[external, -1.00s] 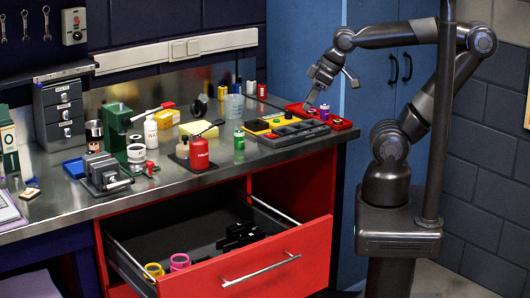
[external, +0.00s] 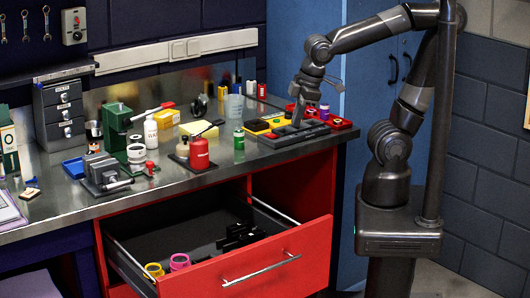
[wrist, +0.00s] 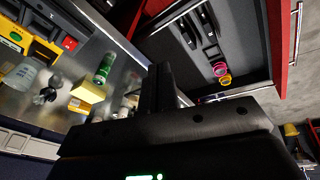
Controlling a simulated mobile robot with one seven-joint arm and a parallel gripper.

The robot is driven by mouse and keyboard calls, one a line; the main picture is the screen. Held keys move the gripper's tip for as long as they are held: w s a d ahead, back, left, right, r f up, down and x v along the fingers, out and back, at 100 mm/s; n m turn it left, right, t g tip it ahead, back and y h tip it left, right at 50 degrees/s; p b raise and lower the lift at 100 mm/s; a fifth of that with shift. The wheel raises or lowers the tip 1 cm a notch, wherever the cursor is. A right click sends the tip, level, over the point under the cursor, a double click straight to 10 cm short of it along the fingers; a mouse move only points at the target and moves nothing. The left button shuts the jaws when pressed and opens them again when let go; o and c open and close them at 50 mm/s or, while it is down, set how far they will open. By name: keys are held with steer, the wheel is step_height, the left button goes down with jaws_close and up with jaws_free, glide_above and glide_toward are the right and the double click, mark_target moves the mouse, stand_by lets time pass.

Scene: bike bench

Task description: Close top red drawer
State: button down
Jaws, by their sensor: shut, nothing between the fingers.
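The top red drawer (external: 250,268) stands pulled out below the bench top in the external view, with a silver bar handle (external: 261,269) on its front. Inside lie a yellow roll, a pink roll (external: 179,262) and black items. The open drawer (wrist: 262,62) also shows at the upper right of the wrist view, with its red front at the right. My gripper (external: 297,119) is shut and empty, pointing down over the right end of the bench top, above and behind the drawer. In the wrist view its dark fingers (wrist: 158,88) show close together.
Black and yellow trays (external: 295,132) lie beneath my gripper on the bench (external: 225,163). A red bottle (external: 199,153), a green cylinder (external: 239,139) and a vise (external: 104,175) stand further left. The space in front of the drawer looks clear.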

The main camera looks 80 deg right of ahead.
steer(key=w+a+f+n+g+h, duration=0.1)
steer(key=a+f+n, duration=0.2)
steer(key=a, duration=0.2)
steer(key=a+f+n+h, duration=0.1)
steer(key=a+f+n, duration=0.15)
steer(key=a, duration=0.25)
steer(key=n+t+h, duration=0.2)
steer(key=n+h, duration=0.1)
steer(key=n, duration=0.8)
glide_above(307, 266)
steer(key=a, duration=0.4)
step_height(307, 266, down, 11)
steer(key=s+a+f+n+t, duration=0.2)
steer(key=s+a+f+n, duration=0.4)
steer(key=s+f, duration=0.3)
steer(key=shift+h, duration=0.3)
steer(key=x, duration=0.3)
steer(key=d+r+x, duration=0.1)
steer(key=x, duration=0.3)
steer(key=w+x, duration=0.1)
steer(key=x, duration=0.3)
steer(key=shift+d+r, duration=0.2)
steer(key=shift+d, duration=0.15)
steer(key=shift+w+d, duration=0.25)
steer(key=shift+w, duration=0.05)
steer(key=shift+w+d, duration=0.1)
